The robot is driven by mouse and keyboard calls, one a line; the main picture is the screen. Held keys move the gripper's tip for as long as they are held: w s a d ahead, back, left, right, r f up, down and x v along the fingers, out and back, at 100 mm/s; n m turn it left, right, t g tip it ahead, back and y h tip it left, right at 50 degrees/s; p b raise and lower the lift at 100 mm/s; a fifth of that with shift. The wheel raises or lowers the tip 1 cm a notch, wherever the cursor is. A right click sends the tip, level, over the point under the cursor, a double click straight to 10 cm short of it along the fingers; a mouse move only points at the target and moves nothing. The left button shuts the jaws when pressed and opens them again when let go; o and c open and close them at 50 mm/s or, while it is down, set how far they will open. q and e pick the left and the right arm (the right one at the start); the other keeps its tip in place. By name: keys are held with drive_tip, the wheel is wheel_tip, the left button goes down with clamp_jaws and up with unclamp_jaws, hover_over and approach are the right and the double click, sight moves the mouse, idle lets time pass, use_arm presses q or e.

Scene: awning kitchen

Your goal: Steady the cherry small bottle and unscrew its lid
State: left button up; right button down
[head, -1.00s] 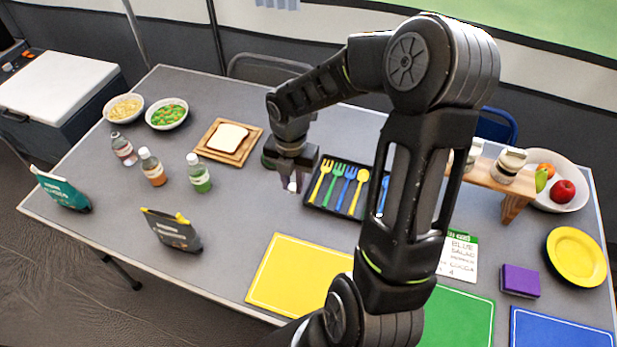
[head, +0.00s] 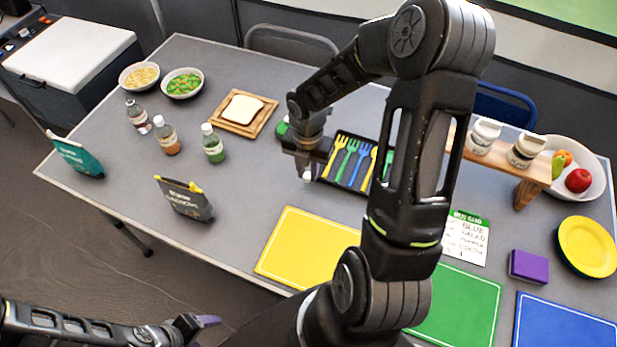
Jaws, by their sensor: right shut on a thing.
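The leftmost, with a reddish label, looks like the cherry bottle (head: 139,117). Beside it are an orange-brown bottle (head: 167,136) and a green bottle (head: 213,144). My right gripper (head: 307,172) is away to their right, by the left edge of the cutlery tray. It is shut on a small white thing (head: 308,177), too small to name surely. My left gripper (head: 205,323) is low at the bottom left, off the table's front; its finger gap is unclear.
Two pouches, teal (head: 78,157) and grey (head: 185,198), stand near the bottles. Bread on a board (head: 262,122), two bowls (head: 183,83) and the cutlery tray (head: 338,184) lie further back. My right arm hides part of the table.

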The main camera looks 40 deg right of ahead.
sight(308, 175)
drive_tip(key=shift+f, duration=1.85)
drive_tip(key=shift+f, duration=0.1)
drive_tip(key=c, duration=1.3)
unclamp_jaws()
wheel_tip(308, 175, up, 12)
drive_tip(key=shift+r, duration=0.15)
